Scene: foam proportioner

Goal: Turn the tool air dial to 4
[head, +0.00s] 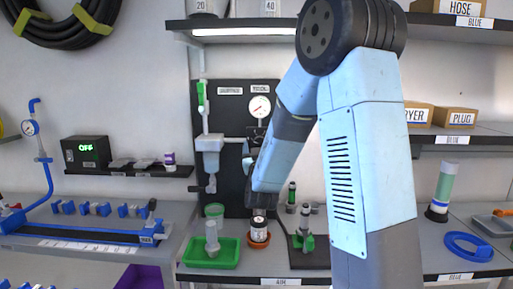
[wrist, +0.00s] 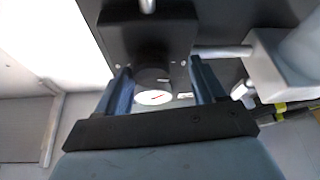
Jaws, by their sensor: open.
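The tool air dial appears to be the dark round knob (wrist: 152,75) on a black block in the wrist view. In the wrist view my gripper (wrist: 162,75) is open, with one blue finger on each side of the knob. I cannot tell whether the fingers touch it. The knob's number marks cannot be read. A white gauge (wrist: 153,97) with a red needle shows just below the knob there. In the head view the gauge (head: 260,107) is on the black panel (head: 232,110), and my forearm mostly hides the dial and gripper below it.
A pale filter bowl (head: 209,150) with a pipe stands left of the dial; it is close beside one finger in the wrist view (wrist: 285,65). A green tray (head: 210,256) and several bottles stand on the bench below. A shelf (head: 240,30) runs above the panel.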

